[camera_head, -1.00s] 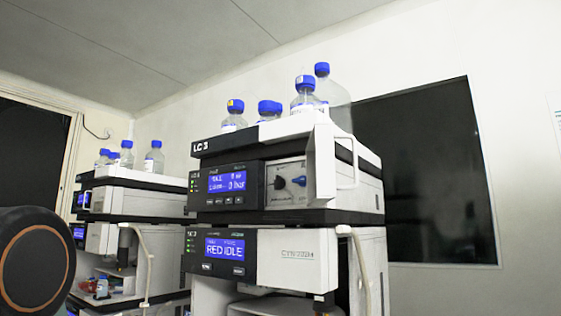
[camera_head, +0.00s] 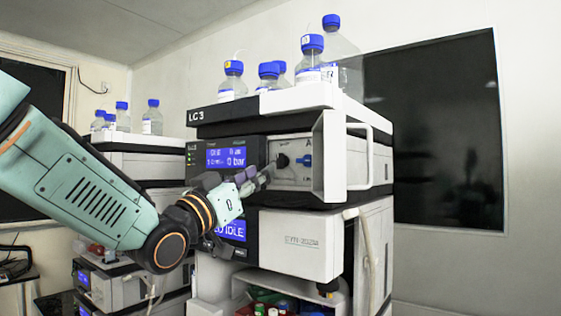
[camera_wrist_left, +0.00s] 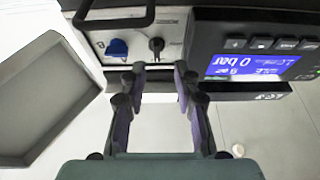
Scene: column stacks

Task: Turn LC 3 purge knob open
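The LC 3 stack (camera_head: 196,117) stands in the middle of the head view. Its upper module has a pale panel with a black knob (camera_head: 282,160) and a blue knob (camera_head: 304,160) beside it. I cannot read which is marked purge. In the left wrist view the black knob (camera_wrist_left: 156,45) is just beyond the fingertips, and the blue knob (camera_wrist_left: 117,47) is to its left. My left gripper (camera_head: 267,173) reaches in front of the panel. In the left wrist view this gripper (camera_wrist_left: 159,70) is open, its fingers apart and empty. My right gripper is not in view.
A white open door (camera_head: 329,155) stands out just right of the knobs. The display (camera_head: 226,157) is to their left. Bottles with blue caps (camera_head: 311,65) stand on top of the stack. Another stack (camera_head: 140,165) is behind at left.

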